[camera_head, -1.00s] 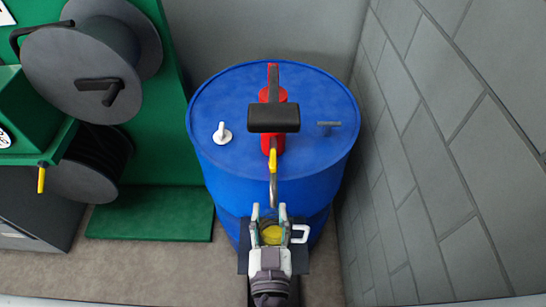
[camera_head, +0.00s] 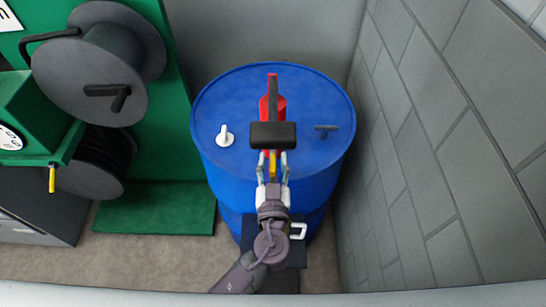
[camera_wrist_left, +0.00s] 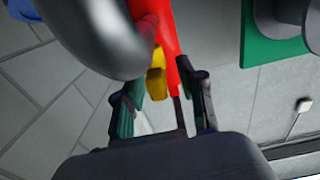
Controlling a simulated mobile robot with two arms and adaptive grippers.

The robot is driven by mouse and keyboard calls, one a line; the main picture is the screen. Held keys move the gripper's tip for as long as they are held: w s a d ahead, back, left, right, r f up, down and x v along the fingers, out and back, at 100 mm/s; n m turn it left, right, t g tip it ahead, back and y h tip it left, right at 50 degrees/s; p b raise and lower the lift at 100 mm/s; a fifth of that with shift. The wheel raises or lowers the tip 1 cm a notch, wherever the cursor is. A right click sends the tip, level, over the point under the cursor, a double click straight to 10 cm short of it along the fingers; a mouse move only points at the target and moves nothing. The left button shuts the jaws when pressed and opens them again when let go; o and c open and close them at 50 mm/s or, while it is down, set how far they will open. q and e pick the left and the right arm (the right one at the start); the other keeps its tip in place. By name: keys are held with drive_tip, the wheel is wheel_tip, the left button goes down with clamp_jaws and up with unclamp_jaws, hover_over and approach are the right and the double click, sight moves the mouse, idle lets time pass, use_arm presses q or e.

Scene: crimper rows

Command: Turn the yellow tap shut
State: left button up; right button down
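The yellow tap (camera_head: 272,168) is on the front of the red pump (camera_head: 272,104), which stands on the blue drum (camera_head: 213,108). In the head view it shows as a narrow strip, partly hidden by my gripper and the black pump handle. My left gripper (camera_head: 273,163) is open, with one finger on each side of the tap. In the left wrist view the yellow tap (camera_wrist_left: 157,75) lies between the fingertips of the gripper (camera_wrist_left: 162,92), beside a grey metal pipe (camera_wrist_left: 100,35). I cannot tell whether a finger touches it. My right gripper is not in view.
The black pump handle (camera_head: 273,135) hangs just above my fingertips. A container's white handle (camera_head: 298,231) shows beside my arm, on a dark stand (camera_head: 292,255). A grey wall (camera_head: 430,160) is close on the right; green equipment with reels (camera_head: 90,75) stands left.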

use_arm(q)
drive_tip(key=shift+w, duration=0.1)
clamp_jaws()
